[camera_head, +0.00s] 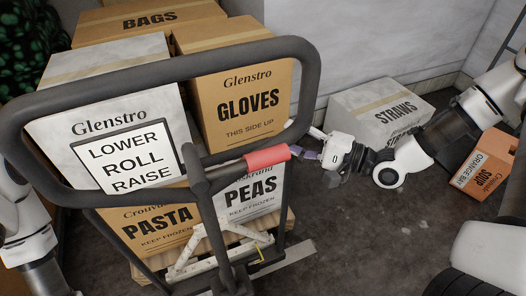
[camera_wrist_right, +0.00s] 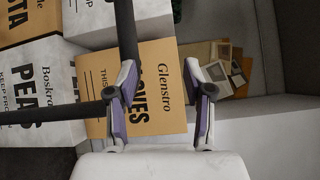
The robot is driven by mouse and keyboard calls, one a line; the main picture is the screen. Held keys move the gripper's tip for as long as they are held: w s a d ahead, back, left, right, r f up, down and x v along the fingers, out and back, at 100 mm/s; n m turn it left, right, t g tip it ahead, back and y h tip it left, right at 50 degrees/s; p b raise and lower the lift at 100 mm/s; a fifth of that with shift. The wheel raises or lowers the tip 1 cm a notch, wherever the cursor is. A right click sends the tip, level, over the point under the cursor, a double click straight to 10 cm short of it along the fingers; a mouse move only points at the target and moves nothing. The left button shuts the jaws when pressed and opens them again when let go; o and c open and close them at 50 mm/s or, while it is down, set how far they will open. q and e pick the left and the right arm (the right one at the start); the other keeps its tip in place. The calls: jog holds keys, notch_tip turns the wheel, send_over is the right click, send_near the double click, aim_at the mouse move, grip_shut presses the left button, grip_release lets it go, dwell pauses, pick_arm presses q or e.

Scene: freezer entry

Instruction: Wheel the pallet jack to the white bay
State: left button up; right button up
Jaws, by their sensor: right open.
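The pallet jack (camera_head: 190,64) fills the left and middle of the head view, with a dark looped handle frame, a red grip (camera_head: 267,157) and a "LOWER ROLL RAISE" sign (camera_head: 128,157). It carries stacked boxes marked GLOVES (camera_head: 240,105), PASTA (camera_head: 155,222) and PEAS (camera_head: 252,192). My right gripper (camera_head: 309,145) is open beside the frame's right side, just right of the red grip. In the right wrist view its spread fingers (camera_wrist_right: 160,103) show, with dark bars by the left finger; contact is unclear. My left arm shows at the left edge, its gripper out of view. I cannot identify the white bay.
A white STRAWS box (camera_head: 380,115) stands by the back wall. An orange SOUP box (camera_head: 483,168) sits at the right, near my right arm. Dark green bumpy goods (camera_head: 30,45) fill the upper left. Grey floor (camera_head: 370,225) is clear right of the jack.

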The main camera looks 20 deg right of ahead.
aim_at(253, 148)
jog(key=shift+n+g, duration=0.6)
jog(key=shift+g, duration=0.3)
jog(key=w+a+f, duration=0.1)
jog(key=a, duration=0.1)
jog(key=w+a+f, duration=0.2)
jog(key=a, duration=0.1)
jog(key=w+a+f+b, duration=0.1)
jog(key=a, duration=0.2)
jog(key=shift+w+a+f, duration=0.15)
jog(key=shift+w+a, duration=0.05)
jog(key=shift+w, duration=0.05)
grip_shut()
